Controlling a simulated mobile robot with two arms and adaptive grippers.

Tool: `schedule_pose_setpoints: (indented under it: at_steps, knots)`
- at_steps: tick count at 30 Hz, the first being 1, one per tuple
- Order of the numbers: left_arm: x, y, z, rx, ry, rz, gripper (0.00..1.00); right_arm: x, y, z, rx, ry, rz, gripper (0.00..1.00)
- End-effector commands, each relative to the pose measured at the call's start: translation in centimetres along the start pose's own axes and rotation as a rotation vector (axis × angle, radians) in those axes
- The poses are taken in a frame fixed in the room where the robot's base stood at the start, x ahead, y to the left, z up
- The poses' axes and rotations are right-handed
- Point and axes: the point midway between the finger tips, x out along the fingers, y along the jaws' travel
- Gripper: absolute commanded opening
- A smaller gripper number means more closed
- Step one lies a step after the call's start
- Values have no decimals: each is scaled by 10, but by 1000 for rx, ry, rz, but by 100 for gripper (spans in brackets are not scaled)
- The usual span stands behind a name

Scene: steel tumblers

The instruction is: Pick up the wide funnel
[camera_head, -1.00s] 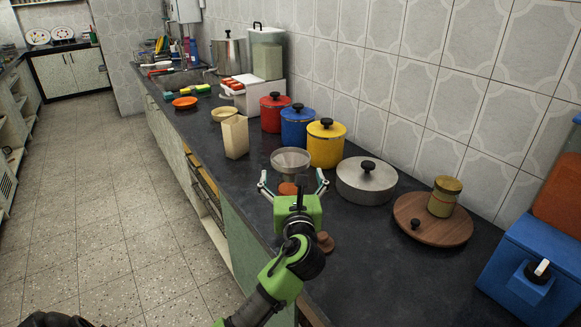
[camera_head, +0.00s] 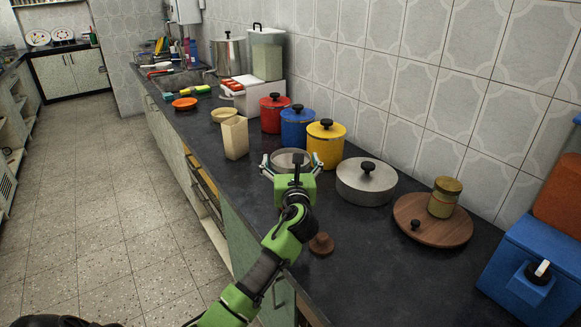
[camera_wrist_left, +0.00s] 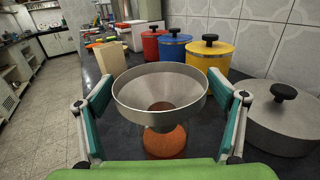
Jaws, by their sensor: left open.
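In the left wrist view the funnel (camera_wrist_left: 160,92) sits between the fingers of my left gripper (camera_wrist_left: 160,120). An orange-brown round thing (camera_wrist_left: 165,142) shows beneath and through its mouth. My left gripper (camera_head: 290,164) is open, with one finger on each side of the funnel; I cannot tell whether they touch it. My right gripper is not in view.
A steel lidded pot (camera_head: 366,182) stands close right of the funnel. Behind are yellow (camera_head: 326,146), blue (camera_head: 297,128) and red (camera_head: 273,113) pots. A beige carton (camera_head: 235,138) stands to the left. A small brown knobbed piece (camera_head: 321,244) lies nearer me.

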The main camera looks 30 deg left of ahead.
Motion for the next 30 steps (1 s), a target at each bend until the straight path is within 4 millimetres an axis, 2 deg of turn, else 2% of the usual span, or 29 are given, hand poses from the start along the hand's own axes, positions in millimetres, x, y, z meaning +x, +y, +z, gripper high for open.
schedule_pose_setpoints:
  at_steps: [2, 6, 7, 20, 27, 30]
  knots:
    - [0, 0, 0, 0, 0, 0, 87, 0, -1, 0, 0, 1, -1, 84]
    - [0, 0, 0, 1, 0, 0, 50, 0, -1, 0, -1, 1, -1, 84]
    - [0, 0, 0, 1, 0, 0, 45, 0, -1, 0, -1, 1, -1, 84]
    - [0, 0, 6, 0, -2, 1, 45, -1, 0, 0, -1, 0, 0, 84]
    - [-1, 1, 37, -1, -5, 0, 45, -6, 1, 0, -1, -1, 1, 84]
    - [-13, 9, 53, -1, -5, 0, 45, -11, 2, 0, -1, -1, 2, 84]
